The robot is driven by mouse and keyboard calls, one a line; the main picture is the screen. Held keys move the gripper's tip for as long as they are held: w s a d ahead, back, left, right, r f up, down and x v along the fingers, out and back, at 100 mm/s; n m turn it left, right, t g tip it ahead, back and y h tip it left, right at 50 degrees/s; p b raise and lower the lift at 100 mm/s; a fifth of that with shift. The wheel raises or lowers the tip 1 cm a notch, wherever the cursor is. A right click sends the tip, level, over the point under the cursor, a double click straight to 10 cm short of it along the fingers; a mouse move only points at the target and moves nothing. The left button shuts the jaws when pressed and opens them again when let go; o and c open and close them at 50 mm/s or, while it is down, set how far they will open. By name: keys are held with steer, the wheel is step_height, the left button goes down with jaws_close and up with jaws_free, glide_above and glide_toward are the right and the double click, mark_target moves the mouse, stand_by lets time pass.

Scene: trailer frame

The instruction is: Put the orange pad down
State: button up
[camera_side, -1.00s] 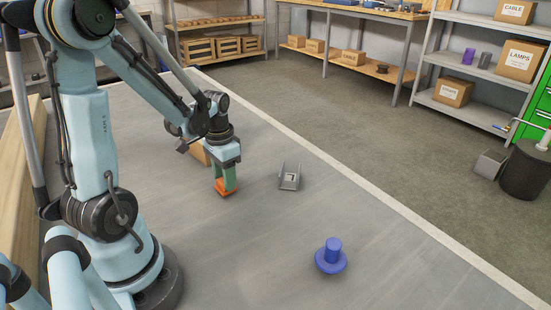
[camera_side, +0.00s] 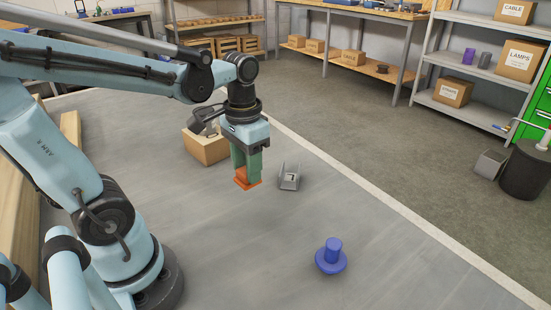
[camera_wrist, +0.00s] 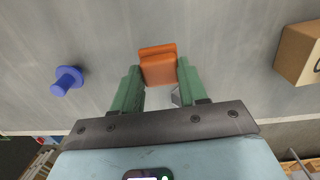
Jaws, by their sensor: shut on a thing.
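The orange pad (camera_side: 247,179) is a small orange block with a step in it. My gripper (camera_side: 246,166) points down with its green fingers shut on it. In the wrist view the pad (camera_wrist: 158,66) sits between the two green fingertips. I cannot tell for sure whether the pad's underside touches the grey tabletop (camera_side: 240,250). A grey bracket (camera_side: 289,178) with raised sides stands just right of the pad in the side view. In the wrist view it is mostly hidden behind my gripper.
A cardboard box (camera_side: 207,147) stands behind and left of my gripper. A blue flanged peg (camera_side: 331,257) stands towards the front right, also at the left in the wrist view (camera_wrist: 66,80). The tabletop between pad and peg is clear. A pale edge strip (camera_side: 400,208) borders the table.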

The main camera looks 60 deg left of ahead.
steer(key=w+d+m, duration=0.1)
steer(key=w+d, duration=0.4)
steer(key=d, duration=0.4)
steer(key=w+d, duration=0.6)
steer(key=d, duration=0.3)
steer(key=w+a+f, duration=0.2)
steer(key=a, duration=0.1)
steer(key=w+a+f, duration=0.2)
steer(key=a, duration=0.1)
steer(key=w+a+f, duration=0.2)
steer(key=a, duration=0.1)
steer(key=shift+w+a+f, duration=0.2)
steer(key=shift+f, duration=0.05)
steer(key=shift+w+a+f, duration=0.1)
steer(key=shift+f, duration=1.95)
steer(key=shift+f, duration=0.2)
steer(key=o, duration=1)
steer(key=shift+o, duration=0.2)
steer(key=shift+r, duration=0.15)
